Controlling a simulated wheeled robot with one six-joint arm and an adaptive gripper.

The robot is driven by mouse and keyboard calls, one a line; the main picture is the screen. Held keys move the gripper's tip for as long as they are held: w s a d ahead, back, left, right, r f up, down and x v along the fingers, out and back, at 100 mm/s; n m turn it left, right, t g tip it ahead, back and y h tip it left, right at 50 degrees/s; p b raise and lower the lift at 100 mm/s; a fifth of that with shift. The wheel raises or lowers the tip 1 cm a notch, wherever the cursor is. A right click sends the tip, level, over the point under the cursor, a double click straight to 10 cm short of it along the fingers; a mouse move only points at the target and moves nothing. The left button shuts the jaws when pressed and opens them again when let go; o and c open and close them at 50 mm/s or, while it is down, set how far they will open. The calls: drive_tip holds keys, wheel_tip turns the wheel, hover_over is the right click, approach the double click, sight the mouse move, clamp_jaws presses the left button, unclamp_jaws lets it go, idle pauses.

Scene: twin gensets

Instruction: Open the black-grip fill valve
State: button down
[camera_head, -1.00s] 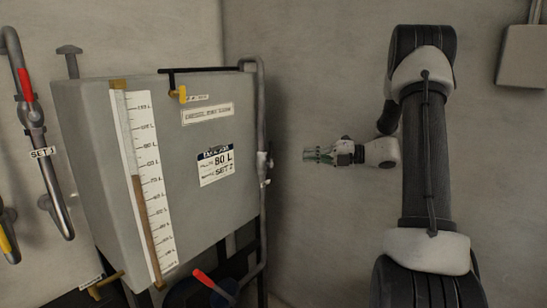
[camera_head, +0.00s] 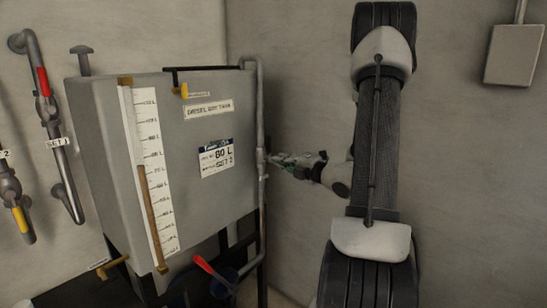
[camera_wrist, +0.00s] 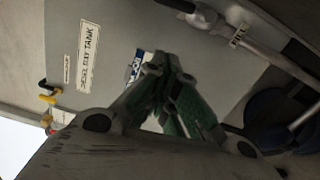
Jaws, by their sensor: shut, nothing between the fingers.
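The grey day tank (camera_head: 215,125) stands at the left of my arm, with a vertical grey pipe (camera_head: 261,110) along its right edge. My gripper (camera_head: 272,160) is shut and empty, its fingertips beside this pipe in the head view; I cannot tell whether they touch it. In the wrist view my gripper (camera_wrist: 165,66) points at the tank face. A valve body (camera_wrist: 202,17) sits on the pipe there, with a small tag (camera_wrist: 239,35) beside it and a dark grip (camera_wrist: 176,4) cut off by the top edge.
A red lever (camera_head: 210,270) sits below the tank and a brass tap (camera_head: 117,262) at its lower left. A yellow-handled fitting (camera_head: 183,90) is at the tank top. Wall pipes (camera_head: 62,160) run at the left. The wall right of my arm is mostly clear, with a grey box (camera_head: 513,55) high up.

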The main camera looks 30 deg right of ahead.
sight(270, 148)
drive_tip(key=shift+w+d+r, duration=0.1)
drive_tip(key=shift+w+d, duration=0.05)
drive_tip(key=shift+w, duration=1.55)
drive_tip(key=shift+w+d+r, duration=0.1)
drive_tip(key=shift+w+d, duration=0.05)
drive_tip(key=shift+w, duration=1.6)
drive_tip(key=shift+w+d, duration=0.15)
drive_tip(key=shift+w, duration=1.55)
drive_tip(key=shift+w+d+r, duration=0.2)
drive_tip(key=shift+w+d, duration=0.05)
drive_tip(key=shift+d, duration=0.25)
drive_tip(key=shift+a, duration=0.1)
